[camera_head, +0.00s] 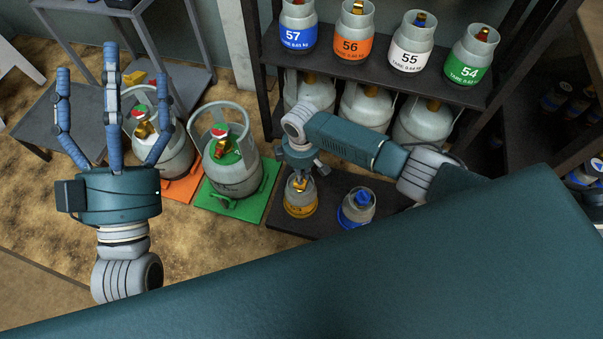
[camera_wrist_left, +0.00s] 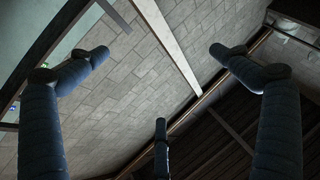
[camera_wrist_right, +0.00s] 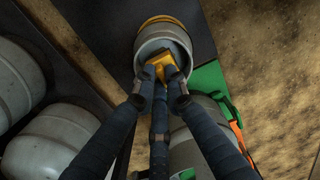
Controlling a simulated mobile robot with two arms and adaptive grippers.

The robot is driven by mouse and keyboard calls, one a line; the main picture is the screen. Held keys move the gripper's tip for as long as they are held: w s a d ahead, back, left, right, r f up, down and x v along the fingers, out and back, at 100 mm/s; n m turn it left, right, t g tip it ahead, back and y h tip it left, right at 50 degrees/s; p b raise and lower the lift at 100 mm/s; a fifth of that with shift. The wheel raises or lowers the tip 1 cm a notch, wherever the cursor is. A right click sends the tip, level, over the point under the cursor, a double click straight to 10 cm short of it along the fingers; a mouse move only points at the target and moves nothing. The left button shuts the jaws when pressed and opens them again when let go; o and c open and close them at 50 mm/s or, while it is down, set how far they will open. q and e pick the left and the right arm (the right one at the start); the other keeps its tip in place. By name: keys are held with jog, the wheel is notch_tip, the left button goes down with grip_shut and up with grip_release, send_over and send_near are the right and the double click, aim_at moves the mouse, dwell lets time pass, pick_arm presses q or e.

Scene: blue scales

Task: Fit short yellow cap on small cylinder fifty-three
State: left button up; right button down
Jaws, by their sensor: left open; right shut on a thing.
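A small grey cylinder with a yellow band (camera_head: 300,208) stands on the dark low platform; its number is not readable. It also shows in the right wrist view (camera_wrist_right: 163,43), with its round collar facing the camera. My right gripper (camera_wrist_right: 159,88) is shut on a yellow cap (camera_wrist_right: 161,66) at the collar opening. In the head view, my right gripper (camera_head: 299,173) is directly above the cylinder. I cannot tell whether the cap is seated on the valve. My left gripper (camera_head: 112,88) is open and empty, fingers raised, far left of the cylinder.
A small cylinder with a blue cap (camera_head: 357,208) stands close right on the platform (camera_head: 325,185). Small cylinders 57 (camera_head: 298,28), 56 (camera_head: 353,30), 55 (camera_head: 411,42) and 54 (camera_head: 471,55) fill the shelf above. Large cylinders (camera_head: 232,165) stand on coloured mats at left.

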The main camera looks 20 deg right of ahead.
jog(key=shift+f, duration=0.2)
pick_arm(q)
jog(key=shift+s+r+t, duration=0.3)
jog(key=shift+r, duration=0.2)
pick_arm(e)
jog(key=c, duration=1.7)
grip_release()
pick_arm(q)
jog(key=shift+r, duration=0.1)
